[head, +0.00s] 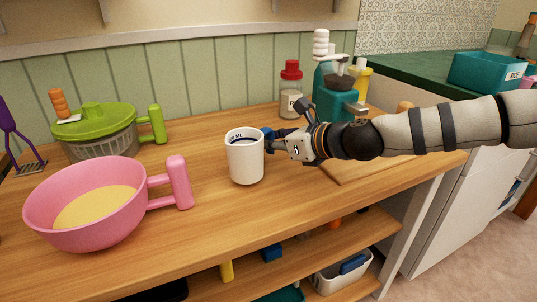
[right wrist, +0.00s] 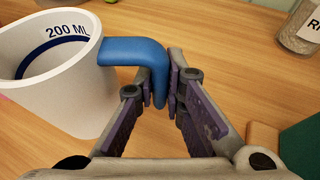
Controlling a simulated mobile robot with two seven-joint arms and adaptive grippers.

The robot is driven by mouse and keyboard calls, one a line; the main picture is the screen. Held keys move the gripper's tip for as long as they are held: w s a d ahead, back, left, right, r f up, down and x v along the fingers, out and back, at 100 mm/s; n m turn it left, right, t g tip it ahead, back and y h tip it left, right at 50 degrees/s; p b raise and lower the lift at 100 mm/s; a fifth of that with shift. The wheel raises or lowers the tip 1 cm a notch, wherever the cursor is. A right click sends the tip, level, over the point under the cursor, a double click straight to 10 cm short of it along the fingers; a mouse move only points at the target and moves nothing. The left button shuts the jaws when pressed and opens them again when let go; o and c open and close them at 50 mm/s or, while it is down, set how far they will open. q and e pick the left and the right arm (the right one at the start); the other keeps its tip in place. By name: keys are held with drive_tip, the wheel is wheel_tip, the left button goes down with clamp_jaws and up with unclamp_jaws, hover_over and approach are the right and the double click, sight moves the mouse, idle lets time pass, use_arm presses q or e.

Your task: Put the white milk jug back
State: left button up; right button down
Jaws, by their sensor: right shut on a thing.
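The white milk jug (head: 245,162) is upright over the middle of the wooden counter. It has a blue handle on its right side. In the right wrist view the jug (right wrist: 75,105) shows a dark blue line and "200 ML" inside its wall. My right gripper (head: 272,143) comes in from the right and is shut on the blue handle (right wrist: 135,52); its fingers (right wrist: 166,85) are closed around the handle's hanging part. Whether the jug's base touches the counter is hard to tell. My left gripper is not in view.
A pink handled bowl (head: 52,213) with yellow contents stands front left. Behind it is a green-lidded colander-like container (head: 98,118). A red-capped jar (head: 291,92) and a teal dispenser (head: 333,102) stand at the back right. A wooden board (head: 350,170) lies under my right arm.

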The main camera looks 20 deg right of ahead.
drive_tip(key=shift+f, duration=0.65)
drive_tip(key=shift+f, duration=0.2)
drive_tip(key=c, duration=1.7)
unclamp_jaws()
